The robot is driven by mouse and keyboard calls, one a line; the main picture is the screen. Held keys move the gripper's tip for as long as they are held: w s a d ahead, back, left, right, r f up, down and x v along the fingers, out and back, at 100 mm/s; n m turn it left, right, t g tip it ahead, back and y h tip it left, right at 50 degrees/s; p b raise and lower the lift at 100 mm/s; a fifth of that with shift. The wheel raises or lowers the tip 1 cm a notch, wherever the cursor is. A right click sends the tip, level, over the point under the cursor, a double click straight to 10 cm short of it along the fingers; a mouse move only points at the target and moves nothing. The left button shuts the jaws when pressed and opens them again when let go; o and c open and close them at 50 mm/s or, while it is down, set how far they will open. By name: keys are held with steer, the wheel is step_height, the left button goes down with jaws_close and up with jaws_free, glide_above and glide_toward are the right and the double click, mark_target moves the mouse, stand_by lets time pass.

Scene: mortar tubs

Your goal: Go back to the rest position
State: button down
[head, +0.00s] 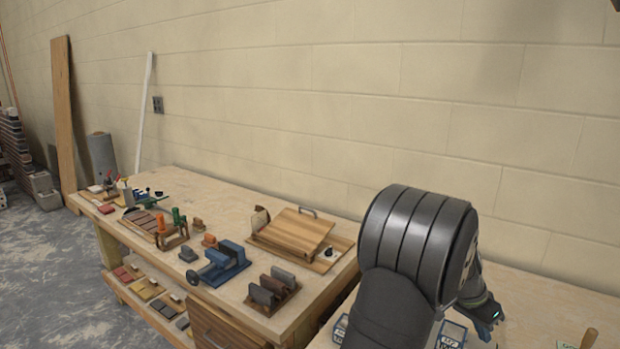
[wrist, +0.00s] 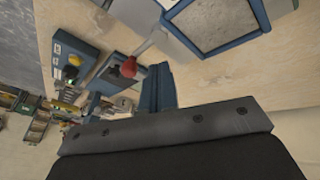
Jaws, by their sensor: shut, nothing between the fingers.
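My gripper (head: 484,329) is at the lower right of the head view, partly hidden behind my dark arm, above the near bench. In the wrist view its blue fingers (wrist: 158,88) are shut with nothing held. A blue-rimmed tub (head: 452,334) shows at the bottom edge of the head view, partly cut off. Another blue-edged tub (head: 340,329) shows left of my arm, mostly hidden. In the wrist view a blue-rimmed tub (wrist: 176,28) with a grey inside lies at the top, apart from the fingers.
A tool with a red knob (wrist: 129,68) is near the fingers. A blue box (wrist: 77,60) is farther left. The left workbench (head: 215,190) holds a blue vise (head: 220,262), a hinged wooden board (head: 292,236) and several tools. A wall (head: 330,110) stands behind.

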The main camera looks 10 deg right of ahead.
steer(key=shift+w+d+f+n+h, duration=0.2)
steer(key=shift+w+f+n+h, duration=0.25)
steer(key=shift+w, duration=0.55)
steer(key=shift+w+d+f+n+h, duration=0.25)
steer(key=shift+w+n, duration=0.35)
steer(key=shift+w, duration=0.4)
steer(key=shift+w+d+f+n+h, duration=0.2)
steer(key=shift+w+n+h, duration=0.3)
steer(key=shift+w, duration=0.5)
steer(key=c, duration=2.1)
jaws_free()
